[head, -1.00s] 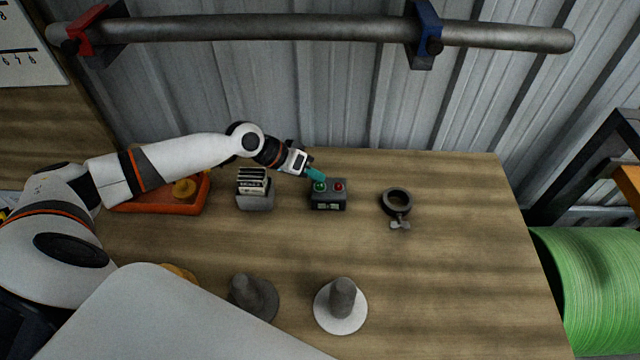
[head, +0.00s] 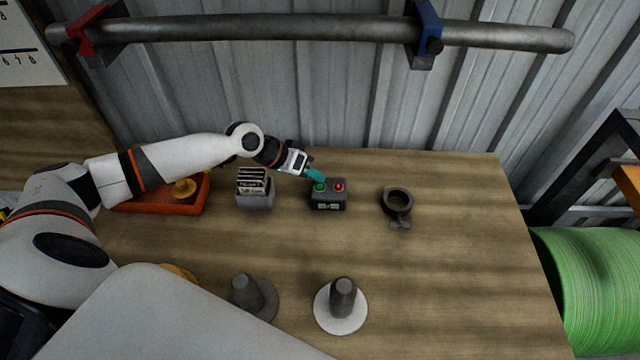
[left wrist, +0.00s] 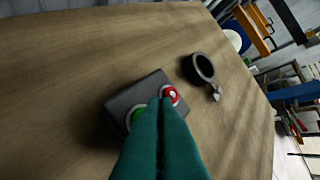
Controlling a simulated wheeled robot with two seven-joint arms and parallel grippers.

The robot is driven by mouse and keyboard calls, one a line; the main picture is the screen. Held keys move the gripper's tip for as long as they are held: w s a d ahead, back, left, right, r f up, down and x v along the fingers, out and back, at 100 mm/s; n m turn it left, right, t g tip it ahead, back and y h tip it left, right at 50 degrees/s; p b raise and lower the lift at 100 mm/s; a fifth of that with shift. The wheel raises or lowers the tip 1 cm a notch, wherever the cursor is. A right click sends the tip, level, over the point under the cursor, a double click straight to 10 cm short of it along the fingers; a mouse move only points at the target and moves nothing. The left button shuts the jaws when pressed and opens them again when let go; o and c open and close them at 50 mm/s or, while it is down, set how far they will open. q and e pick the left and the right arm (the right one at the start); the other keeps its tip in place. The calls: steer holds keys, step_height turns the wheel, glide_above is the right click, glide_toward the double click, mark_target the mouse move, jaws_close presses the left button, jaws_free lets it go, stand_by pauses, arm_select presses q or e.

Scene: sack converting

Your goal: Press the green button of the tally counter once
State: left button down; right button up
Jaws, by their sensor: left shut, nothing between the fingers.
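The tally counter (head: 329,199) is a dark grey box on the wooden table, with a small display on its front. Its green button (head: 320,187) is on the left of its top and its red button (head: 339,186) on the right. My left gripper (head: 321,177) is shut and empty, its teal fingertips just above and behind the green button. In the left wrist view the fingers (left wrist: 162,110) partly cover the green button (left wrist: 137,117), while the red button (left wrist: 170,95) shows beside the tips. I cannot tell whether the tips touch the button. My right gripper is not in view.
A grey holder with cards (head: 254,196) stands left of the counter, and an orange tray (head: 150,207) farther left. A dark ring clamp (head: 397,203) lies to the right. Two cones (head: 343,298) stand at the front. The table (head: 460,240) is clear at right.

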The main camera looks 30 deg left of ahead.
arm_select(q)
steer(key=shift+f, duration=0.1)
steer(key=shift+f, duration=0.35)
steer(key=shift+f+b, duration=0.4)
steer(key=shift+f, duration=0.05)
stand_by(0.5)
stand_by(0.4)
steer(key=shift+r+p, duration=0.85)
step_height(320, 180, up, 5)
steer(key=p, duration=0.4)
steer(key=shift+p, duration=0.3)
